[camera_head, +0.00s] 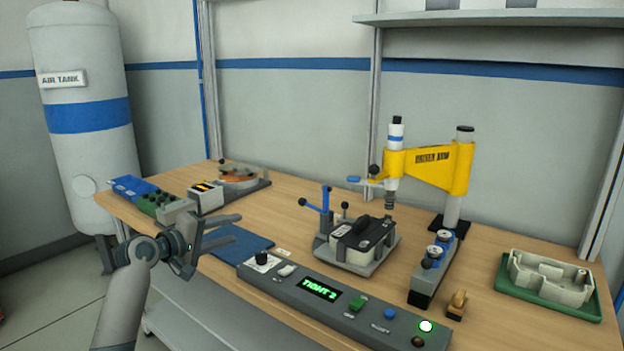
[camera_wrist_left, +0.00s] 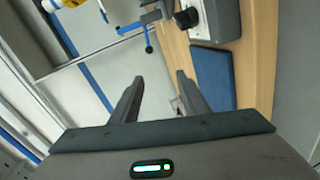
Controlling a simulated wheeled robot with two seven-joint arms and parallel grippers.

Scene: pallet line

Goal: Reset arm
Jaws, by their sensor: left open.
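My left gripper (camera_head: 222,232) is open and empty. In the head view it hangs over the front left part of the workbench (camera_head: 285,205), near the blue mat (camera_head: 236,243). Its two dark fingers also show apart in the left wrist view (camera_wrist_left: 155,95), with nothing between them. The blue mat also shows in the wrist view (camera_wrist_left: 212,78), to the right of the fingers. My left forearm comes in from the bottom left of the head view. My right gripper shows in neither view.
A control panel (camera_head: 270,284) reading "TIGHT 2" lines the front edge. Behind it stand a fixture (camera_head: 336,262) holding a black-topped part and a yellow driver arm (camera_head: 420,166).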

